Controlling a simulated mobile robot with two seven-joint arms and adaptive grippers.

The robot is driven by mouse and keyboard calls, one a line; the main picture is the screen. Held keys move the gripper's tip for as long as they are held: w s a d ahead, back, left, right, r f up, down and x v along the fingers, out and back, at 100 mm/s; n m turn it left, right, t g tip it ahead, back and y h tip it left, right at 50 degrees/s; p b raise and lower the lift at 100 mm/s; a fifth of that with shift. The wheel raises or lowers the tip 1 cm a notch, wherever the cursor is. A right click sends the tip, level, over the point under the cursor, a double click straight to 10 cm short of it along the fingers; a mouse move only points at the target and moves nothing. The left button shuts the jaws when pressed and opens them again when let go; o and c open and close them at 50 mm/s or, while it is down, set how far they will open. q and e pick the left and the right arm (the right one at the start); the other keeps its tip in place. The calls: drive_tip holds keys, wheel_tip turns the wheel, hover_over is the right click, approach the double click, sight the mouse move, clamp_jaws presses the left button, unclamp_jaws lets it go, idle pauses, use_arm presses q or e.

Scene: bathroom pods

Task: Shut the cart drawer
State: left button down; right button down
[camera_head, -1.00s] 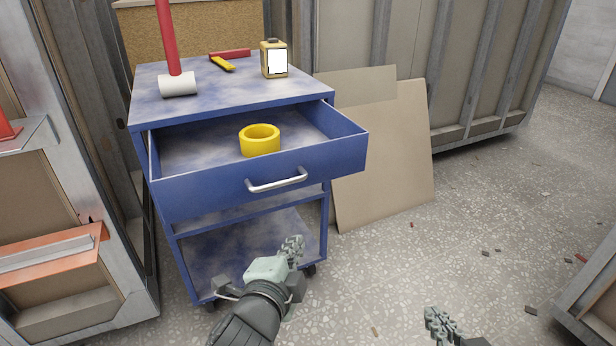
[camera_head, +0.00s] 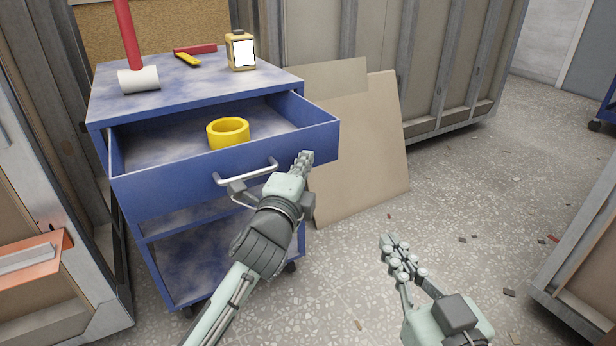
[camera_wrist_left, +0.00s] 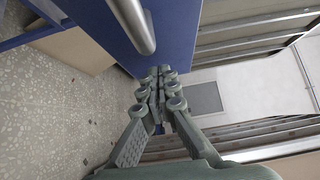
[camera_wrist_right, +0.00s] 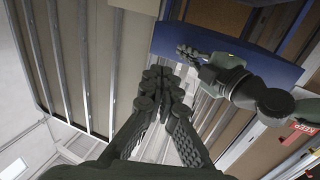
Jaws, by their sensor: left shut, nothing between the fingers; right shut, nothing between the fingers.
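The blue cart's drawer (camera_head: 128,188) is pulled out and holds a yellow tape roll (camera_head: 228,133). A silver handle (camera_head: 232,178) is on its front. The drawer front (camera_wrist_left: 115,35) and handle (camera_wrist_left: 133,22) also show in the left wrist view. My left gripper (camera_head: 304,160) is shut and empty, at the right part of the drawer front, right of the handle. I cannot tell whether it touches the front. My right gripper (camera_head: 394,246) is shut and empty, over the floor to the right of the cart. In the right wrist view, the left gripper (camera_wrist_right: 184,50) appears near the blue front.
The cart top (camera_head: 200,80) carries a red-handled mallet (camera_head: 138,80), a yellow-and-red tool (camera_head: 190,56) and a yellow box (camera_head: 241,52). Brown boards (camera_head: 365,150) lean right of the cart. Frames stand at both sides. Speckled floor at right is mostly free, with small debris.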

use_arm(q)
drive_tip(key=shift+w+a, duration=0.35)
drive_tip(key=shift+w, duration=0.25)
